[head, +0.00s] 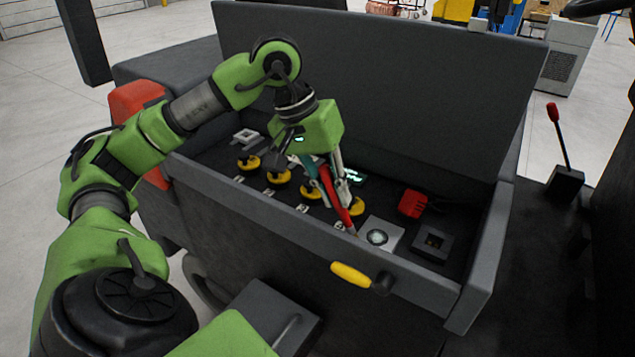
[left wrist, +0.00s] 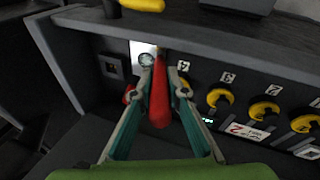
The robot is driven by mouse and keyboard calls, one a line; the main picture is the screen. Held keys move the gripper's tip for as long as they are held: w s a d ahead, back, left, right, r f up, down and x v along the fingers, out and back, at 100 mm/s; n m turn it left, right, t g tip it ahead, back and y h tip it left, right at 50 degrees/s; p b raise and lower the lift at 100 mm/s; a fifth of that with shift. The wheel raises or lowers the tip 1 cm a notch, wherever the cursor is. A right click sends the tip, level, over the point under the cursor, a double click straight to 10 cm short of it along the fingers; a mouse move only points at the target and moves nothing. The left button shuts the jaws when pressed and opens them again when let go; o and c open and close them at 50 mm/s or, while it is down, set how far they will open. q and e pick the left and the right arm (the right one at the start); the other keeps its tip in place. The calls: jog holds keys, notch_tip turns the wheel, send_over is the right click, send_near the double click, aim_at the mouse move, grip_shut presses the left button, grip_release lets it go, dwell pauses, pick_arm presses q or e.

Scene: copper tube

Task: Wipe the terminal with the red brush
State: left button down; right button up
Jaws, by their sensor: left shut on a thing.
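My left gripper (head: 338,187) is shut on the red brush (head: 339,203), and its fingers reach down into the dark open box. In the left wrist view the gripper (left wrist: 161,82) has one finger on each side of the red brush (left wrist: 159,100). The brush slants down, with its lower end close to a pale square plate with a round centre (head: 377,237), which may be the terminal. The plate also shows in the left wrist view (left wrist: 146,58), just beyond the brush. I cannot tell whether brush and plate touch. My right gripper is not in view.
The box has a raised front wall (head: 300,232) and a tall lid (head: 400,90) behind. Several yellow knobs (head: 279,176) line its panel. A yellow handle (head: 350,274) sticks out in front.

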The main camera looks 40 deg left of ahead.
pick_arm(q)
jog(key=w+a+p, duration=0.1)
jog(key=w+p, duration=0.2)
jog(key=w, duration=0.3)
jog(key=shift+a, duration=0.15)
dwell(0.3)
jog(key=shift+s, duration=0.1)
notch_tip(320, 180, up, 6)
jog(key=p, duration=0.4)
jog(key=shift+p, duration=0.3)
